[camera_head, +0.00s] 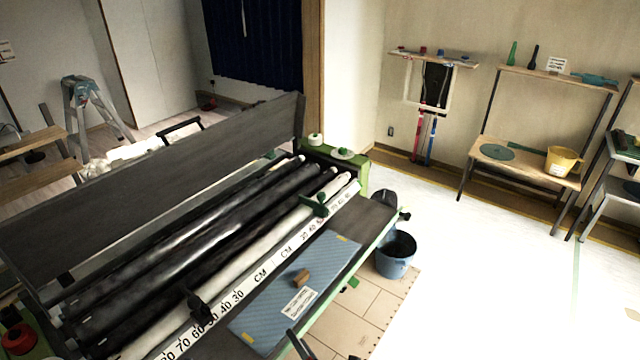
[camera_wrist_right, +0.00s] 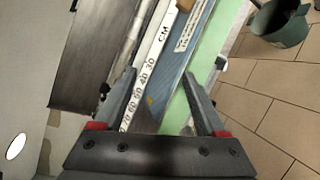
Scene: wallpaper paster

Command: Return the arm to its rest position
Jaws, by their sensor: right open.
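My right gripper (camera_wrist_right: 165,100) is open and empty in the right wrist view, its two dark fingers spread above the paster machine's front edge. In the head view only a dark tip of my right gripper (camera_head: 297,343) shows at the bottom edge, in front of the machine's blue sheet. My left gripper is not in view. The wallpaper paster (camera_head: 200,240) has long black and white rollers and a centimetre scale (camera_head: 287,252). A small brown block (camera_head: 302,277) and a printed label lie on the blue sheet (camera_head: 325,262).
A blue bucket (camera_head: 395,262) stands on the floor right of the machine. Shelves with a yellow bucket (camera_head: 563,161) stand along the right wall. A stepladder (camera_head: 88,105) stands at the back left. The pale floor (camera_head: 470,270) at the right is mostly clear.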

